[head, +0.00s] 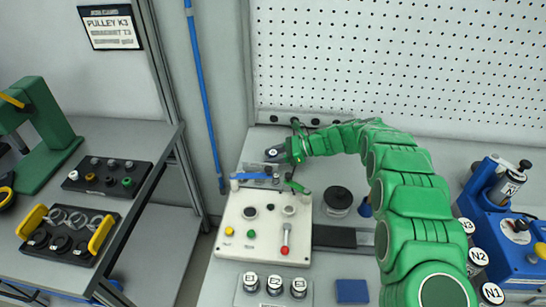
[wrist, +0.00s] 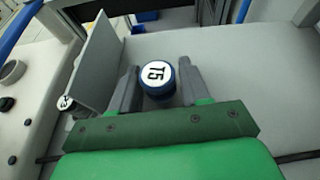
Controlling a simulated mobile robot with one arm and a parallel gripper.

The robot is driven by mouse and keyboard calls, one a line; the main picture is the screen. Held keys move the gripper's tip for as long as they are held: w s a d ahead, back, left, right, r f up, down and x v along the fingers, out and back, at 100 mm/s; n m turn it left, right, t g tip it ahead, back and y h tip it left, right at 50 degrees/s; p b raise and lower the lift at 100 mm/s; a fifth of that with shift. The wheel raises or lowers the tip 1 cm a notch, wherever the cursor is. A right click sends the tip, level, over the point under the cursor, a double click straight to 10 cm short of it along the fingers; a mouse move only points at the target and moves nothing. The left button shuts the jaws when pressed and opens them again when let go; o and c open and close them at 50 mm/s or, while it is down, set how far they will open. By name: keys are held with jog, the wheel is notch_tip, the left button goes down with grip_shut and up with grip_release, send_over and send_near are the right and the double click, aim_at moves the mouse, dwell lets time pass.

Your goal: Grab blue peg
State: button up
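A short, round blue peg (wrist: 158,90) with a white top marked T5 stands on the grey bench in the wrist view. My gripper (wrist: 158,74) has one finger on each side of it, with a narrow gap showing at each side. In the head view my gripper (head: 284,152) is at the back of the bench near the pegboard, beside the small labelled peg (head: 272,154). The fingers partly hide the peg there. Contact with the fingers is not visible.
A white control box (head: 238,243) with buttons and a red-handled lever stands in front of my gripper. A black round part (head: 338,198) sits to its right. In the wrist view a grey upright plate (wrist: 96,62) stands close left of the fingers. A blue pole (head: 203,95) rises at left.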

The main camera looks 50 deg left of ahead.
aim_at(273, 153)
jog(key=c, duration=0.6)
jog(key=shift+c, duration=0.2)
notch_tip(273, 153, up, 3)
jog(key=shift+d+r, duration=0.1)
jog(key=shift+r, duration=0.1)
jog(key=s+d+r, duration=0.7)
jog(key=d+r, duration=0.2)
jog(key=d, duration=0.3)
jog(key=shift+r, duration=0.3)
